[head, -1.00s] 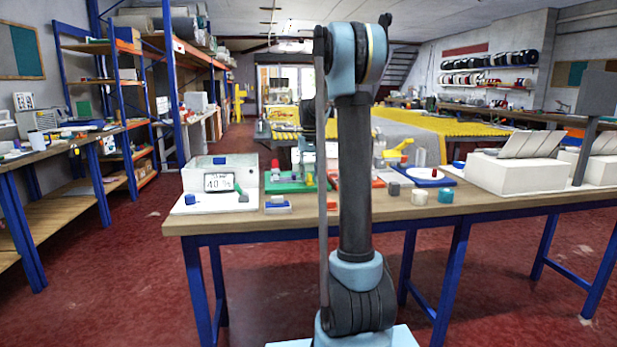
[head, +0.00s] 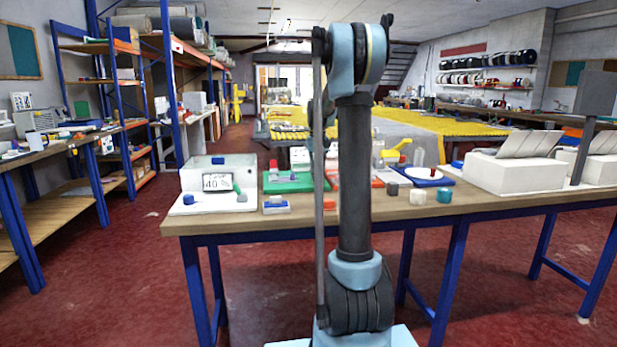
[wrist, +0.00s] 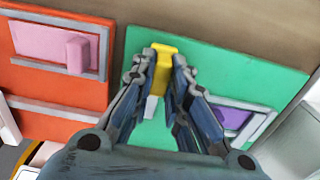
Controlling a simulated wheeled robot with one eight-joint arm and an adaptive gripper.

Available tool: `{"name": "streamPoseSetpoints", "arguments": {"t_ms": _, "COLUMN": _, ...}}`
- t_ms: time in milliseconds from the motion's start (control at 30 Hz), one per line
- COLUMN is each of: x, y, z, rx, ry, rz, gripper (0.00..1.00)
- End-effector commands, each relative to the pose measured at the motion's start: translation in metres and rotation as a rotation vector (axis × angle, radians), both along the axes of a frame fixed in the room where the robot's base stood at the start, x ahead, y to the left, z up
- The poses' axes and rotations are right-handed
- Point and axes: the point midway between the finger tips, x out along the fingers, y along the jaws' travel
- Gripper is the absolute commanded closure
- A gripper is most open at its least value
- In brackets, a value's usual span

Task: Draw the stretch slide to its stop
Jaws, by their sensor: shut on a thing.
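In the wrist view my gripper (wrist: 160,90) has its two fingers closed on a yellow tab (wrist: 162,52) over the green board (wrist: 215,65). A pale piece (wrist: 151,106) shows below the tab, between the fingers. I cannot tell how the tab joins the board. A purple piece (wrist: 233,118) sits in a grey frame at the green board's right side. In the head view the green board (head: 283,188) lies on the bench, and my gripper is hidden by my arm. Which piece is the stretch slide is not marked in view.
A red board (wrist: 60,88) with a pink piece (wrist: 78,54) in a grey frame lies beside the green board. The bench (head: 330,215) also holds a white display box (head: 217,184), a blue-and-red block (head: 277,205), small cylinders and a large white box (head: 514,171).

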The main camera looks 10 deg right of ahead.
Motion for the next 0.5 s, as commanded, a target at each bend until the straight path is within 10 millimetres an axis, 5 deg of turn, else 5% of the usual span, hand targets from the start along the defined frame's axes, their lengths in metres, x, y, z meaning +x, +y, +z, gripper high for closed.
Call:
{"name": "streamPoseSetpoints", "arguments": {"t_ms": 200, "x": 0.0, "y": -0.024, "z": 0.0, "rx": 0.0, "ry": 0.0, "rz": -0.001, "gripper": 1.0}}
{"name": "streamPoseSetpoints", "arguments": {"t_ms": 500, "x": 0.0, "y": -0.028, "z": 0.0, "rx": -0.004, "ry": 0.0, "rz": -0.002, "gripper": 1.0}}
